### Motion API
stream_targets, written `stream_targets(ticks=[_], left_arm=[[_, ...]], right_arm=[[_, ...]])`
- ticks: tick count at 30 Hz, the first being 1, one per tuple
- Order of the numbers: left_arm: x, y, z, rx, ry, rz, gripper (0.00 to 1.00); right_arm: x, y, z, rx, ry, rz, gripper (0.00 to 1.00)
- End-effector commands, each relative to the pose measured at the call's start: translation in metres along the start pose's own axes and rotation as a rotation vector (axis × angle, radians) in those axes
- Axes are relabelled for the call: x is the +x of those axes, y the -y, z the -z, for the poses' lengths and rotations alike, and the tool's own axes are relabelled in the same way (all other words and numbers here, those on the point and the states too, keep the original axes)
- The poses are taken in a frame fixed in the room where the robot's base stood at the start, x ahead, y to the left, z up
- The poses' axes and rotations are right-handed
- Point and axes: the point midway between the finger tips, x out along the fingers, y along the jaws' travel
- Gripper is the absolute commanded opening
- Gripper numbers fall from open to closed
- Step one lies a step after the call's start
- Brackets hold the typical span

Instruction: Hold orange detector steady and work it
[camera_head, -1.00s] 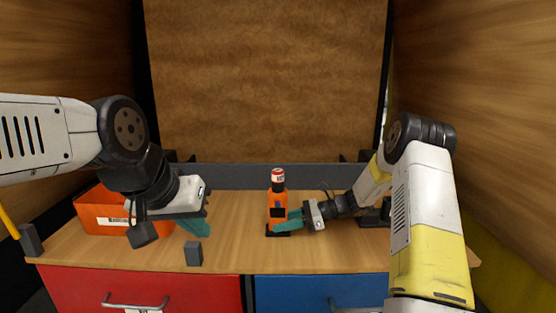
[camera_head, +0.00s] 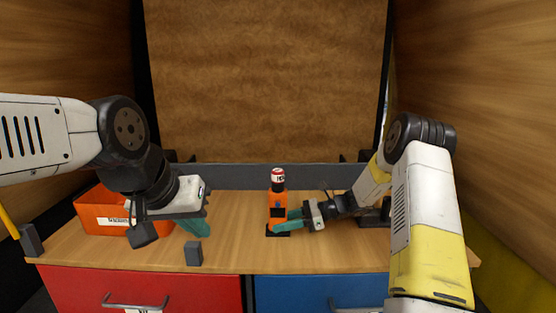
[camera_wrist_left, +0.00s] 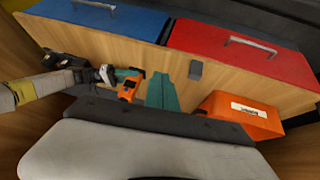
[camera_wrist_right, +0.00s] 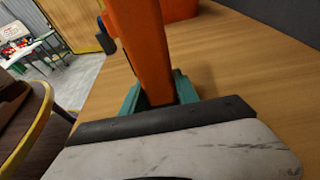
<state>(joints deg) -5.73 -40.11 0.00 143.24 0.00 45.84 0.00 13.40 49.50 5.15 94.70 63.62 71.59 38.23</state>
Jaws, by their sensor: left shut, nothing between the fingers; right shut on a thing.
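The orange detector (camera_head: 277,203) stands upright on the wooden bench, with a dark upper part and a red and white top. It also shows in the left wrist view (camera_wrist_left: 127,92) and close up in the right wrist view (camera_wrist_right: 142,45). My right gripper (camera_head: 285,222) has teal fingers shut on the detector's lower body from the right. In the right wrist view its fingers (camera_wrist_right: 160,92) sit on both sides of the orange body. My left gripper (camera_head: 197,226) is shut and empty above the bench, left of the detector and apart from it.
An orange bin (camera_head: 103,212) with a white label stands at the bench's left. A small dark grey block (camera_head: 194,253) is at the front edge. Red (camera_head: 150,290) and blue (camera_head: 315,290) drawers are below. Bare bench (camera_head: 240,235) lies between my left gripper and the detector.

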Motion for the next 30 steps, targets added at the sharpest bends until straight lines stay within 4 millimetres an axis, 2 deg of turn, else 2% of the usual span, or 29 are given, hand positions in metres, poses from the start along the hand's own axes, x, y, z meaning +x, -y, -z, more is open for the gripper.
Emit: stream_targets(ticks=[8, 14, 20, 25, 30], left_arm=[[0.008, 0.001, -0.002, 0.028, 0.037, 0.019, 0.0], [0.043, 0.005, -0.004, 0.173, 0.17, 0.128, 0.0], [0.086, 0.001, 0.009, 0.405, 0.253, 0.299, 0.0], [0.122, -0.021, 0.029, 0.633, 0.234, 0.436, 0.0], [0.154, -0.059, 0.049, 0.846, 0.151, 0.53, 0.0]], right_arm=[[0.0, 0.0, 0.0, 0.0, 0.0, -0.001, 0.01], [0.0, 0.0, 0.0, 0.0, 0.0, -0.001, 0.01], [0.0, 0.0, 0.0, 0.0, 0.0, 0.0, 0.01], [0.0, 0.0, 0.0, 0.0, 0.0, 0.0, 0.01], [0.0, 0.0, 0.0, 0.0, 0.0, 0.0, 0.01]])
